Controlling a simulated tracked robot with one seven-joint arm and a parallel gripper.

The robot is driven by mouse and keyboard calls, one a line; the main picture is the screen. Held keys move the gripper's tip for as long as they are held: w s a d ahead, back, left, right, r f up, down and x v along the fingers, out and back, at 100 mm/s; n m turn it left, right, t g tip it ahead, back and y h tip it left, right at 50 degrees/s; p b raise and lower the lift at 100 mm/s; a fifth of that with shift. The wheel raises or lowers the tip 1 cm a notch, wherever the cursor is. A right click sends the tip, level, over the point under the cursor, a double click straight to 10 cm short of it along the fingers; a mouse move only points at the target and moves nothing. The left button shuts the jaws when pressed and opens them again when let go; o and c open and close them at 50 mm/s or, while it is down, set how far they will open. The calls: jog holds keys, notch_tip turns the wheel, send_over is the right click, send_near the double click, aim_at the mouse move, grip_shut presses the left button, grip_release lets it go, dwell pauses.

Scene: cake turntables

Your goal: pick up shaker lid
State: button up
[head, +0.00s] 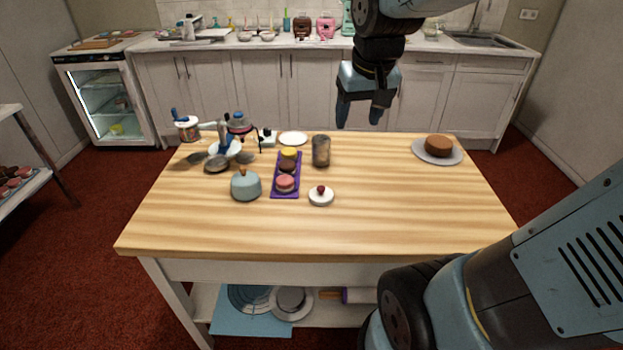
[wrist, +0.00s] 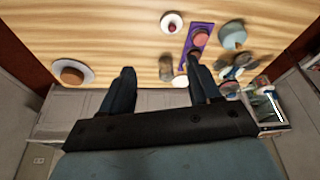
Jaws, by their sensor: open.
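A metal-looking shaker cup (head: 321,151) stands upright near the middle of the table; it also shows in the wrist view (wrist: 166,67). A small white round piece with a red knob (head: 321,197) sits in front of it, and shows in the wrist view (wrist: 172,24). I cannot tell for sure which piece is the shaker lid. My gripper (head: 358,115) is open and empty, raised above the far side of the table, right of and behind the shaker. In the wrist view its fingers (wrist: 163,76) are spread wide.
A purple tray (head: 287,192) with small cakes lies left of the shaker, beside a teal pot (head: 246,187). Bowls and tools crowd the table's left back. A white plate (head: 293,139) lies behind. A brown cake (head: 439,145) on a plate stands right. The table's right front is clear.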

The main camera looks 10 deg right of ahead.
jog(key=o, duration=0.7)
jog(key=shift+g, duration=0.9)
jog(key=w+f, duration=0.2)
jog(key=w+a+f, duration=0.1)
jog(key=w+f, duration=0.1)
jog(key=w, duration=0.1)
jog(key=w+f, duration=0.3)
jog(key=shift+a, duration=0.15)
jog(key=g, duration=0.2)
send_over(321, 189)
notch_tip(321, 189, down, 9)
jog(key=f, duration=1)
jog(key=shift+w+d, duration=0.2)
jog(key=shift+w, duration=0.2)
jog(key=shift+w+f, duration=0.2)
jog(key=shift+f, duration=2.2)
